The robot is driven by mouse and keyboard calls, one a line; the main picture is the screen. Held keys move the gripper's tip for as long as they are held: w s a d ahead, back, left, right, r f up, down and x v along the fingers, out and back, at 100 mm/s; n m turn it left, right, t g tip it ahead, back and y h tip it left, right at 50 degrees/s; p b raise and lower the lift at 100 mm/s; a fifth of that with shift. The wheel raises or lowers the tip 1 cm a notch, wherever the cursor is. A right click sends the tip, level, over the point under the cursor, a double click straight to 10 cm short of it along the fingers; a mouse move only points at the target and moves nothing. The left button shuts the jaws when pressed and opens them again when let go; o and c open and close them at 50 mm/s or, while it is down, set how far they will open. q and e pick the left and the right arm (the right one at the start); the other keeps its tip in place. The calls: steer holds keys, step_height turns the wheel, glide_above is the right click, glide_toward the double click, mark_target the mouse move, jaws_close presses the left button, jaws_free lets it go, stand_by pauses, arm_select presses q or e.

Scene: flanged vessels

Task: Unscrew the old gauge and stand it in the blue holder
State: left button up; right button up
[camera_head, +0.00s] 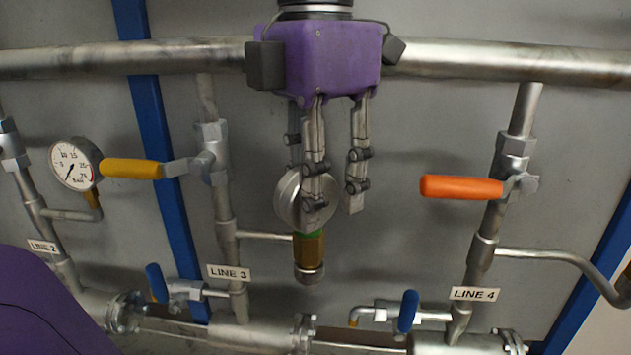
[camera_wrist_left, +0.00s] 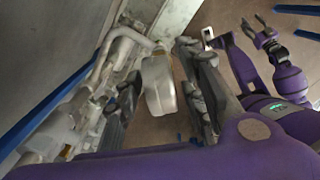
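A round gauge (camera_head: 287,199) on the line 3 branch is seen from its side or back, its dial hidden. It sits on a brass fitting (camera_head: 307,248) with a green band. My left gripper (camera_head: 336,206) points down over the gauge, its fingers apart. In the left wrist view the pale gauge (camera_wrist_left: 159,88) lies between the fingers, with a gap visible at the right one. My right gripper (camera_wrist_left: 257,26) is open and empty, far off in the wrist view. I cannot make out a blue holder.
Another gauge (camera_head: 75,163) with its dial showing is on line 2. A yellow handle (camera_head: 131,168), an orange handle (camera_head: 461,188) and blue valve handles (camera_head: 408,311) stick out nearby. A thick horizontal pipe (camera_head: 490,60) runs behind my left gripper. Open floor shows in the wrist view.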

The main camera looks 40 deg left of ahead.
arm_select(q)
steer(key=shift+r, duration=0.1)
step_height(320, 180, up, 11)
steer(key=shift+r, duration=0.4)
arm_select(e)
steer(key=shift+w, duration=0.15)
arm_select(q)
steer(key=shift+c, duration=0.3)
